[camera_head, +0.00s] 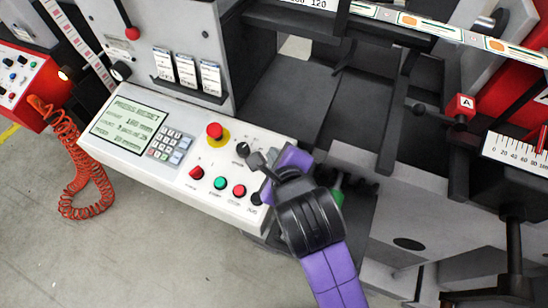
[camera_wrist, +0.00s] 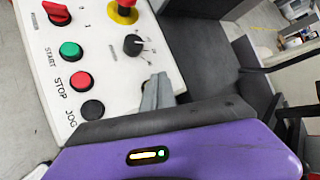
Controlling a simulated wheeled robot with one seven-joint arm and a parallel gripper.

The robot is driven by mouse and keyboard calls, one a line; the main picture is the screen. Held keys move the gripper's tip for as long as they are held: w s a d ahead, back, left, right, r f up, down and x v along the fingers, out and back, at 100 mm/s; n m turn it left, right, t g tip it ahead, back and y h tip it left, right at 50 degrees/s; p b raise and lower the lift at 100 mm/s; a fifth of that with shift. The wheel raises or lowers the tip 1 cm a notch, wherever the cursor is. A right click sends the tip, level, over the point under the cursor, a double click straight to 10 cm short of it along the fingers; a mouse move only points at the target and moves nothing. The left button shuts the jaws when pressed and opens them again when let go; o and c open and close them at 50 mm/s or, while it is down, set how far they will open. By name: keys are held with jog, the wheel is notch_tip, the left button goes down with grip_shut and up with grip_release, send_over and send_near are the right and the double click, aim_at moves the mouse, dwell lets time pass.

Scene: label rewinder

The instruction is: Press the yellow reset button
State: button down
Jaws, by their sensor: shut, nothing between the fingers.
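The white control panel (camera_head: 150,110) shows in the head view, and its right part (camera_wrist: 50,70) fills the left of the wrist view. No plain yellow reset button is distinguishable; part of the panel's right end is hidden behind my gripper. A red mushroom button on a yellow collar (camera_head: 215,133) stands on the panel, and it is cut off at the top of the wrist view (camera_wrist: 123,12). My gripper (camera_head: 257,161) is shut and empty at the panel's right end. Its grey fingertips (camera_wrist: 157,92) appear beside the black dial (camera_wrist: 132,45); contact cannot be told.
The panel carries a green START button (camera_wrist: 70,50), a red STOP button (camera_wrist: 80,81), a black JOG button (camera_wrist: 92,110) and a red rotary switch (camera_wrist: 57,12). Its screen (camera_head: 131,122) reads "PRESS RESET". Dark machine frames (camera_head: 300,85) stand behind and right. Open floor (camera_head: 150,250) lies in front.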

jog(key=shift+f, duration=0.15)
jog(key=shift+f, duration=0.3)
jog(key=shift+w+d+f+b, duration=0.1)
jog(key=shift+f+b, duration=0.4)
jog(key=shift+b, duration=0.05)
dwell(0.9)
jog(key=shift+r, duration=0.1)
jog(key=shift+r+p, duration=0.8)
jog(key=shift+p, duration=0.05)
jog(key=shift+r, duration=0.1)
jog(key=r+p, duration=0.3)
jog(key=s+r+p, duration=0.1)
jog(key=shift+a+r, duration=0.2)
jog(key=shift+r, duration=0.2)
dwell(0.7)
